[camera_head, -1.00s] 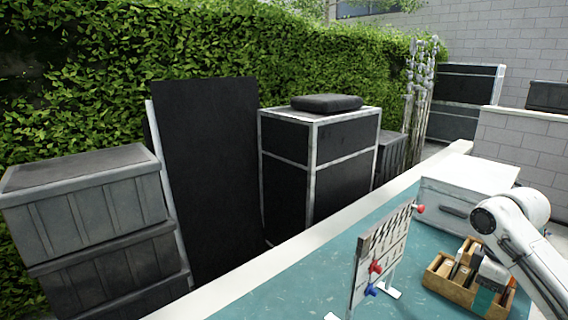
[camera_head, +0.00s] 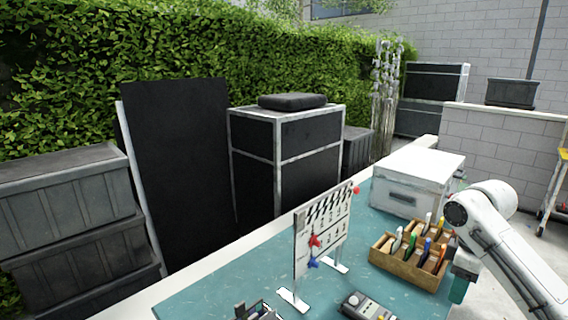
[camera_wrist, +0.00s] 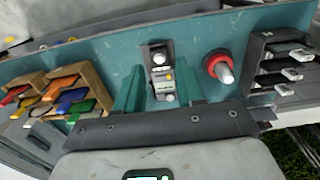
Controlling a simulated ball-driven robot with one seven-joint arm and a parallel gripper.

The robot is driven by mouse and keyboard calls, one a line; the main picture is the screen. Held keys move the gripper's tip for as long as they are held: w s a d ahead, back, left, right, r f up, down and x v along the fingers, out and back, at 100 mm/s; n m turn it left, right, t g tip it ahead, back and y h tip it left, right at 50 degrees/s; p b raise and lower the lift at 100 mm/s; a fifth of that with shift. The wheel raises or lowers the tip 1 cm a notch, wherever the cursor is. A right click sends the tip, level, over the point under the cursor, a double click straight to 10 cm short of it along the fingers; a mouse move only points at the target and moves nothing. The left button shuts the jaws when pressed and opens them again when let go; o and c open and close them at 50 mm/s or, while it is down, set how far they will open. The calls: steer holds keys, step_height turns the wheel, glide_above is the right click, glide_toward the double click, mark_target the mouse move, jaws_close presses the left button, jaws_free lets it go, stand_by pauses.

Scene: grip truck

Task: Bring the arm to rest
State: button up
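My gripper (camera_head: 459,288) hangs at the right in the head view, just right of a wooden organizer (camera_head: 408,268). In the wrist view its two green fingers stand wide apart (camera_wrist: 160,72), with nothing held between them. A dark handheld device with knobs (camera_wrist: 160,66) shows in the gap, on the table beyond the fingertips. The same device (camera_head: 366,306) lies at the front of the table in the head view. My white arm comes in from the right edge, bent at the elbow, with the gripper pointing down.
The teal table (camera_head: 215,291) carries a white clapper-style board (camera_head: 322,235) on feet, a white case (camera_head: 418,183) and a dark rack (camera_head: 257,311). The rack (camera_wrist: 280,70) and a red-ringed knob (camera_wrist: 218,67) show in the wrist view. Dark cases and a hedge stand behind.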

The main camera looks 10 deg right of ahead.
steer(key=w+a+f+t+y, duration=0.1)
steer(key=a+f, duration=0.2)
steer(key=a, duration=0.5)
steer(key=a+f+t+y, duration=0.1)
steer(key=a+f, duration=0.2)
steer(key=a, duration=0.4)
steer(key=s+a+f+m+t+y, duration=0.25)
steer(key=s+a+f, duration=0.3)
steer(key=a, duration=0.35)
steer(key=s+d+f+m+h, duration=0.2)
steer(key=s+d, duration=0.1)
steer(key=s, duration=0.7)
steer(key=s+d+f+m+h, duration=0.2)
steer(key=s+m, duration=0.1)
steer(key=s, duration=0.7)
steer(key=s+d+f+g+b, duration=0.1)
steer(key=s+f+b, duration=0.4)
steer(key=f, duration=0.3)
steer(key=s+d+f+g+b, duration=0.1)
steer(key=s+f+g+b, duration=0.1)
steer(key=s+f+b, duration=0.3)
step_height(320, 180, down, 3)
steer(key=shift+s+f+h, duration=0.1)
steer(key=shift+s+h, duration=0.1)
steer(key=shift+h, duration=0.15)
steer(key=shift+m+g, duration=0.25)
